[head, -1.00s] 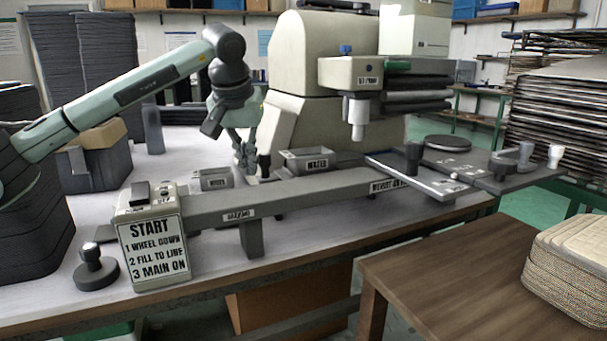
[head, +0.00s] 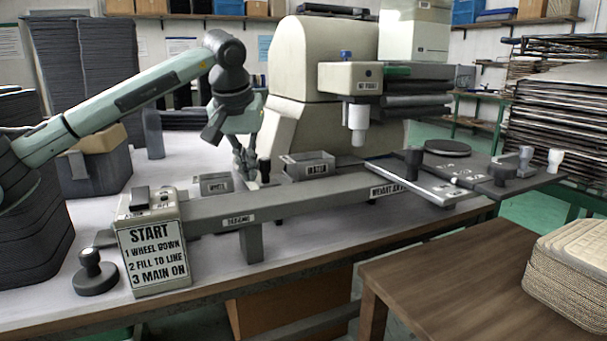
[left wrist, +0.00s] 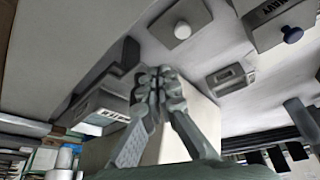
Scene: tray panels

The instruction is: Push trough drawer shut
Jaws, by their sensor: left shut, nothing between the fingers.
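Two small grey open-topped troughs sit behind the long grey beam of the machine. The left trough (head: 215,184) has a label that seems to read WHEEL; the right trough (head: 308,168) has one that seems to read WATER. I cannot tell which is the drawer, or how far either stands out. My left gripper (head: 243,170) points down between them, close to a black knob (head: 265,169). Its fingers (left wrist: 158,82) are together and empty in the left wrist view, with one labelled trough on each side. Contact with either trough is not clear. My right gripper is out of view.
The cream machine body (head: 305,70) rises behind the troughs. The grey beam (head: 300,195) runs along the front. A START box (head: 153,245) and a round black knob (head: 95,275) stand at front left. A wooden table (head: 470,280) is at front right.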

